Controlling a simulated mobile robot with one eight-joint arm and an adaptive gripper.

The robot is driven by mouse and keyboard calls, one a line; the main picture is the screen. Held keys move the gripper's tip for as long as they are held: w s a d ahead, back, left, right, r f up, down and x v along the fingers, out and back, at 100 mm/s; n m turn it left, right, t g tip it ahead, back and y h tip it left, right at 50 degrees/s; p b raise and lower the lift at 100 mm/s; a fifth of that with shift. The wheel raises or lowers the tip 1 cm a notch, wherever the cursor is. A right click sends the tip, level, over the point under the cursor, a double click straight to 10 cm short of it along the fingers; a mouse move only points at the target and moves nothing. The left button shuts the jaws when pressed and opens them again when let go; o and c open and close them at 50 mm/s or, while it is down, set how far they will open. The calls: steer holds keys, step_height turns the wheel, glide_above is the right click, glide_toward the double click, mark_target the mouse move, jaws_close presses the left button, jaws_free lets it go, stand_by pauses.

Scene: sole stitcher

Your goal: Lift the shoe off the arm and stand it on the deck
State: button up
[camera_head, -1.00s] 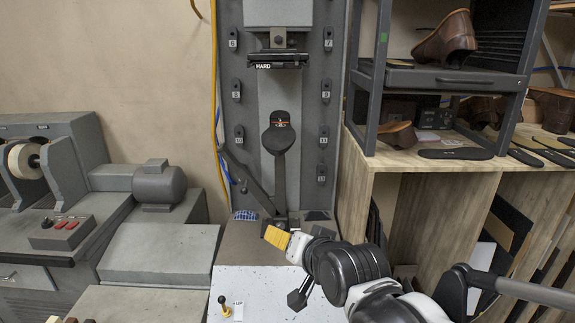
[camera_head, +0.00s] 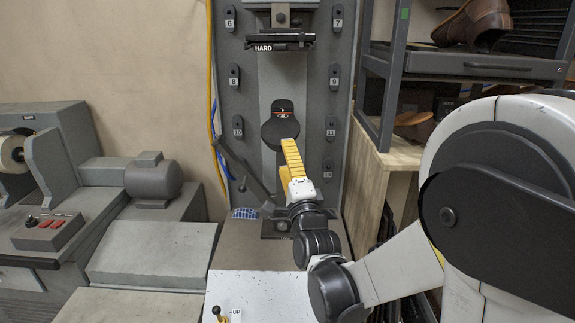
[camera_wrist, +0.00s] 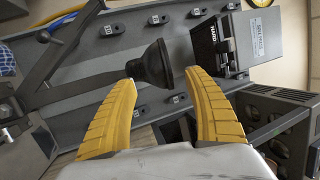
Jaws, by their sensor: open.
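The machine's upright arm ends in a dark, rounded, cup-like head (camera_head: 272,132). In the wrist view this black head (camera_wrist: 148,68) shows ahead of and between my fingertips. I cannot make out a separate shoe on it. My gripper (camera_head: 288,142) has yellow fingers, overlapping the head in the head view, so contact cannot be told there. In the wrist view my gripper (camera_wrist: 160,77) is open, with nothing held between the fingers. A pale speckled deck (camera_head: 265,290) lies low in front of the machine.
A block marked HARD (camera_head: 280,42) hangs above the head. A slanted grey lever (camera_head: 240,168) stands at its left. A brown shoe (camera_head: 478,22) sits on the shelf rack at right.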

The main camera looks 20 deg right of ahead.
mark_target(281, 135)
steer(key=shift+p+x, duration=0.35)
steer(key=shift+x, duration=2.65)
jaws_close()
steer(key=shift+r, duration=0.15)
steer(key=shift+w+r+p, duration=0.4)
steer(key=shift+r+p, duration=0.1)
steer(key=shift+r, duration=0.05)
steer(key=shift+w+r, duration=0.15)
steer(key=shift+r, duration=0.2)
steer(key=shift+r+p, duration=0.25)
steer(key=shift+p, duration=0.15)
